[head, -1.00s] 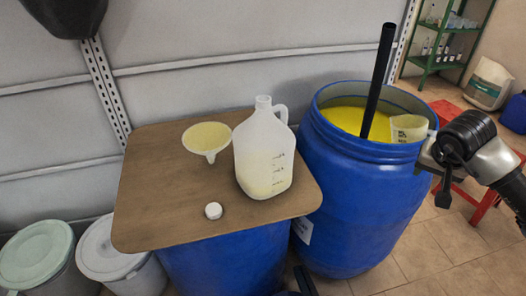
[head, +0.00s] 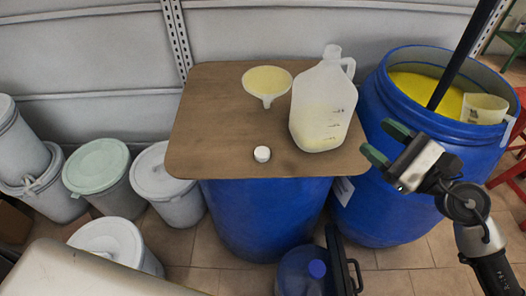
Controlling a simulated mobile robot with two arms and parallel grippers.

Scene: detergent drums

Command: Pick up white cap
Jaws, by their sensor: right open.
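The small white cap (head: 262,154) lies on the brown board (head: 215,110) near its front edge. The board rests on top of a blue drum (head: 265,215). A translucent jug (head: 322,105) with pale liquid stands to the right of the cap, its mouth uncovered. A pale yellow funnel (head: 267,82) sits behind the cap. My right gripper (head: 386,143) is open and empty, just beyond the board's right edge, to the right of the cap and jug. My left gripper is out of view.
An open blue drum (head: 385,190) with yellow liquid, a black rod (head: 462,62) and a beaker (head: 484,108) stands at right. Several pale buckets (head: 100,168) stand at left. A blue container (head: 300,274) is on the floor in front. The board's left side is clear.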

